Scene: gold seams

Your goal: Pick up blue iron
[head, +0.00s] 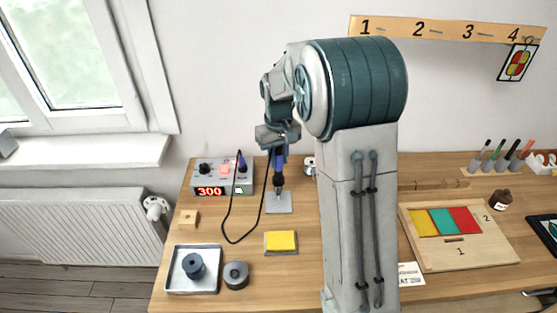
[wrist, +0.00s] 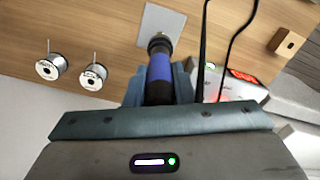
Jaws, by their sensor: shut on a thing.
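The blue iron (head: 280,161) has a blue grip and a dark end and hangs upright, point down, over a grey plate (head: 279,205). My gripper (head: 279,150) is shut on its upper part. In the wrist view the iron (wrist: 160,72) stands between the two fingers of my gripper (wrist: 159,85), with the grey plate (wrist: 160,24) beyond its dark end. I cannot tell whether the tip touches the plate. A dark cord (head: 228,238) loops beside the iron toward the grey station.
The grey station (head: 215,176), with a red 300 display, stands left of the iron. A yellow sponge (head: 280,241), a round dark tin (head: 236,275) and a white tray (head: 175,280) lie nearer. A wooden board (head: 450,257) is at the right. My arm hides the table's middle.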

